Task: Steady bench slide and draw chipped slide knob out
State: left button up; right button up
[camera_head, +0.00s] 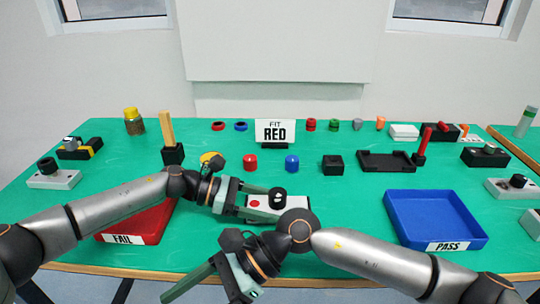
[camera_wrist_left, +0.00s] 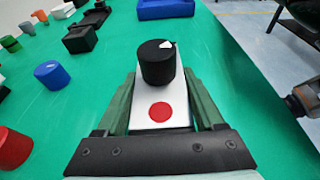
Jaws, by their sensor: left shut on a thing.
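The bench slide (camera_head: 265,200) is a white block with a red dot, lying on the green bench between the two trays. It also shows in the left wrist view (camera_wrist_left: 160,113). A black slide knob (camera_wrist_left: 157,62) with a white patch on its top edge stands on the block; it also shows in the head view (camera_head: 278,197). My left gripper (camera_head: 262,203) is shut on the block, with one finger along each long side. My right gripper (camera_head: 215,285) is open and empty near the bench's front edge, in front of the slide and apart from it.
A red FAIL tray (camera_head: 120,239) lies left, partly under my left arm. A blue PASS tray (camera_head: 476,236) lies right. Behind the slide stand a red knob (camera_head: 250,162), a blue knob (camera_head: 292,162) and a FIT RED sign (camera_head: 275,132). Several other parts line the back.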

pick_arm(q)
jog(key=shift+s+f, duration=0.15)
jog(key=shift+f, duration=0.15)
pick_arm(e)
jog(key=w+d+r+n+t+h, duration=0.1)
jog(key=w+n+h, duration=0.1)
jog(key=w, duration=0.1)
jog(key=w+d+r+n+t+h, duration=0.1)
jog(key=w+d+n+t+h, duration=0.1)
jog(key=w+n+h, duration=0.1)
jog(key=w+d+r+n+t+h, duration=0.1)
jog(key=w+d+n+t+h, duration=0.1)
jog(key=w, duration=0.2)
jog(key=shift+w+d+r+h, duration=0.2)
jog(key=shift+w+r+h, duration=0.1)
jog(key=shift+r, duration=0.1)
jog(key=w+d+r+n+t+h, duration=0.2)
jog(key=w+d+r+t, duration=0.1)
jog(key=w+r, duration=0.1)
jog(key=t+h, duration=0.2)
jog(key=h, duration=0.1)
send_near(277, 193)
jog(key=shift+n+t, duration=0.3)
jog(key=shift+n, duration=0.1)
jog(key=x, duration=0.9)
jog(key=shift+s, duration=0.25)
grip_shut()
